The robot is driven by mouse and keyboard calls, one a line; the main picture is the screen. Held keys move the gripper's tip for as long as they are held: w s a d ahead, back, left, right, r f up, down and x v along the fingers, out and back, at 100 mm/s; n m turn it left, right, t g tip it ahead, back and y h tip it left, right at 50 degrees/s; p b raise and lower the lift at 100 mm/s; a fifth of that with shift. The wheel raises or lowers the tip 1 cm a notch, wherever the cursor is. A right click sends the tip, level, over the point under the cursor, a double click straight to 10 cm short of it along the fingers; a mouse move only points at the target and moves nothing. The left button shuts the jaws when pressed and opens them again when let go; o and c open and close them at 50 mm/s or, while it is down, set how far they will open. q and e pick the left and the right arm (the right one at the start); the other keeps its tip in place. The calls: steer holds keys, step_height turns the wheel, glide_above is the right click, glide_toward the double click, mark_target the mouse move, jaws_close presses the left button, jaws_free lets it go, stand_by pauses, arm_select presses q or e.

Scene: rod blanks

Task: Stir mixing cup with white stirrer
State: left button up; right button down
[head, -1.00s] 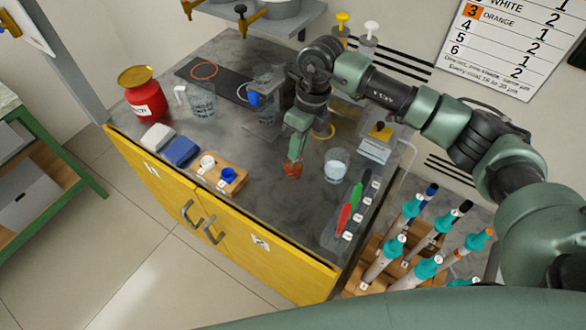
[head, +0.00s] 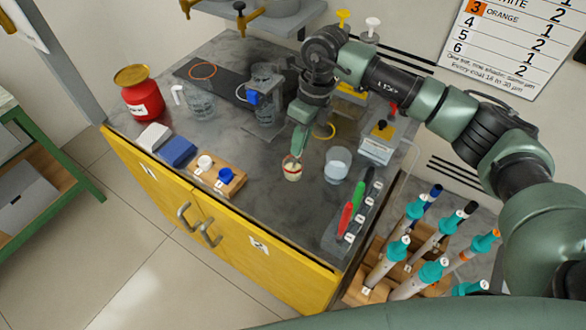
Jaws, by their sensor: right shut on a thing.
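The mixing cup (head: 292,173), small and clear with pale cream contents and a reddish rim, stands on the grey counter near its front middle. My right gripper (head: 299,149) points down directly above the cup, its tips close to the rim. It is shut on a thin thing, likely the white stirrer, which the fingers and cup mostly hide. I cannot tell how deep it reaches. My left gripper is not in view.
A clear beaker (head: 337,164) stands just right of the cup. A rack with red (head: 345,219), green and black handles lies further right. A wooden block with white and blue caps (head: 226,175) is left. A red jar (head: 139,94) stands far left.

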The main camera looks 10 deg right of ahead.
steer(key=shift+r, duration=0.1)
steer(key=shift+p+v, duration=1.55)
steer(key=shift+v, duration=1.35)
steer(key=shift+a+p+v, duration=0.25)
steer(key=shift+p+v, duration=0.45)
steer(key=shift+v, duration=0.55)
steer(key=shift+a+p+v, duration=0.25)
steer(key=shift+p+v, duration=0.4)
steer(key=shift+v, duration=0.55)
steer(key=shift+s, duration=0.15)
